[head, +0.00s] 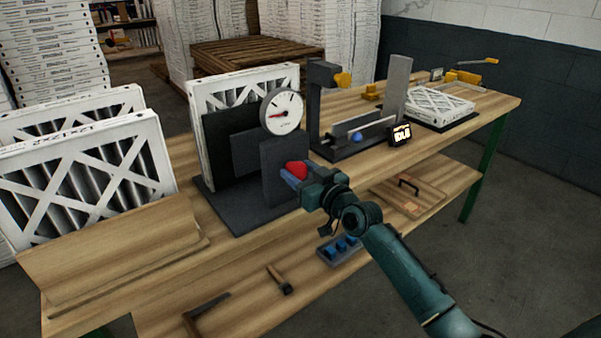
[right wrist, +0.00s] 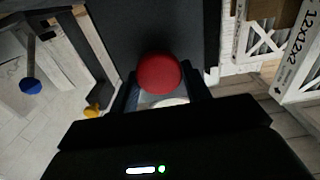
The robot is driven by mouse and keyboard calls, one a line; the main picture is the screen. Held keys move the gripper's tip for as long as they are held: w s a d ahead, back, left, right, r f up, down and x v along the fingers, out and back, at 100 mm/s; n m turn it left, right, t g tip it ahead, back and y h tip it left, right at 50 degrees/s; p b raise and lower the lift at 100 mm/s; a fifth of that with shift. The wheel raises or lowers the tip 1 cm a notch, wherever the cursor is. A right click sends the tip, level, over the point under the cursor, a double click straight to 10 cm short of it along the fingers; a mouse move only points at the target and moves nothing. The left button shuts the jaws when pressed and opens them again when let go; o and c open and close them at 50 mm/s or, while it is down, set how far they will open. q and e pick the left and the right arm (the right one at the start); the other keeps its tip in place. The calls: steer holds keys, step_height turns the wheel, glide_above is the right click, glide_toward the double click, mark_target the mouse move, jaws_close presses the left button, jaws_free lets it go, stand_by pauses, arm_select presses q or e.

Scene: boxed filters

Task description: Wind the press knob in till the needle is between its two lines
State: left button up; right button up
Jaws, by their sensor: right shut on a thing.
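The press (head: 235,200) is a dark grey fixture on the bench with a white boxed filter (head: 205,92) standing in it. Its round dial (head: 283,112) has a white face and a red needle pointing left. The two lines are too small to make out. The red press knob (head: 297,169) is on the near side of the press's front plate. My right gripper (head: 292,178) is shut on the knob. In the right wrist view the knob (right wrist: 158,74) sits between the fingers, in front of the dark plate. My left gripper is not in view.
Several boxed filters (head: 90,180) stand at the left. A second fixture with a blue knob (head: 357,137) and a small lit display (head: 400,135) stand right of the press. A flat filter (head: 440,106) lies farther right. The lower shelf holds a hammer (head: 280,281) and a blue-pegged tray (head: 340,248).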

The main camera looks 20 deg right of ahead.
steer(key=shift+c, duration=1.2)
steer(key=shift+m, duration=0.4)
steer(key=m+p, duration=0.1)
steer(key=m, duration=0.3)
steer(key=shift+d+m, duration=0.1)
steer(key=shift+m, duration=0.2)
steer(key=m, duration=0.4)
steer(key=shift+d+m, duration=0.1)
steer(key=shift+m, duration=0.2)
steer(key=shift+f, duration=0.1)
steer(key=o, duration=1)
